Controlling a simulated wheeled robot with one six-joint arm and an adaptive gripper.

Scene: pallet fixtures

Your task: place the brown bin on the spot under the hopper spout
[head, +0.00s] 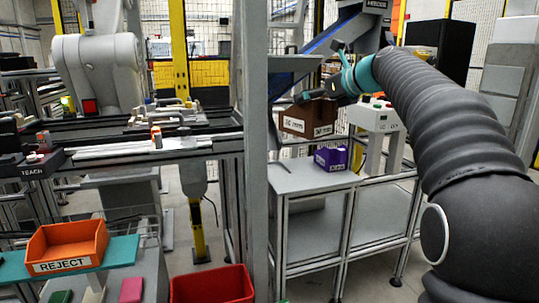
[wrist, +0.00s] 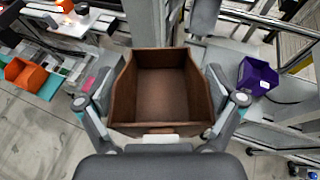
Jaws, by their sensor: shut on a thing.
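The brown bin (head: 308,118) is held up above the grey table in the head view, with "30 mm" labels on its sides. In the wrist view the brown bin (wrist: 160,88) fills the middle and is empty inside. My gripper (wrist: 160,118) has its two fingers on the bin's left and right sides and is shut on it. In the head view my gripper (head: 322,95) is at the bin's upper right and its fingers are mostly hidden. The hopper chute (head: 335,30) slopes down above and behind the bin. The spot under its spout cannot be made out.
A purple bin (head: 331,158) stands on the grey table (head: 300,178), below and right of the brown bin. A grey post (head: 256,150) rises just left of the table. An orange REJECT bin (head: 67,246) and a red bin (head: 212,285) are at lower left.

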